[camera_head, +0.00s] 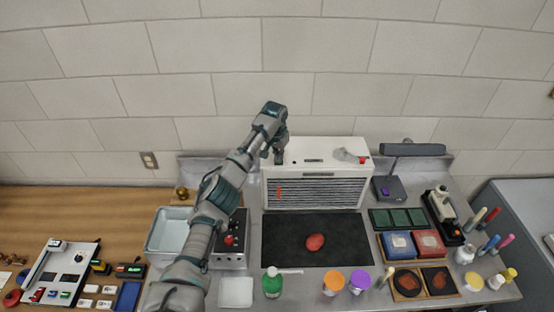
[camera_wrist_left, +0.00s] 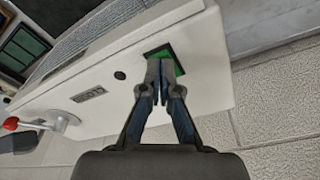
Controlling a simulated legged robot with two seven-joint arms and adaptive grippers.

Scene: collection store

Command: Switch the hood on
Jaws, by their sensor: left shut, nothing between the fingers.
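The hood (camera_head: 316,172) is a white box with a dark grille front, standing against the wall at the back of the grey bench. In the left wrist view its white top (camera_wrist_left: 207,60) carries a green switch (camera_wrist_left: 180,69) in a dark frame. My left gripper (camera_head: 278,159) reaches down to the left part of the hood's top. In the left wrist view the gripper (camera_wrist_left: 165,68) is shut and empty, its fingertips over the green switch and hiding much of it. I cannot tell whether they touch it. My right gripper is not in view.
A red-knobbed lever (camera_head: 363,160) sits on the hood's top right, with a black lamp (camera_head: 412,149) farther right. A dark mat (camera_head: 278,251) with a red lump (camera_head: 315,242) lies in front. Bottles, trays and a control box (camera_head: 233,255) crowd the bench.

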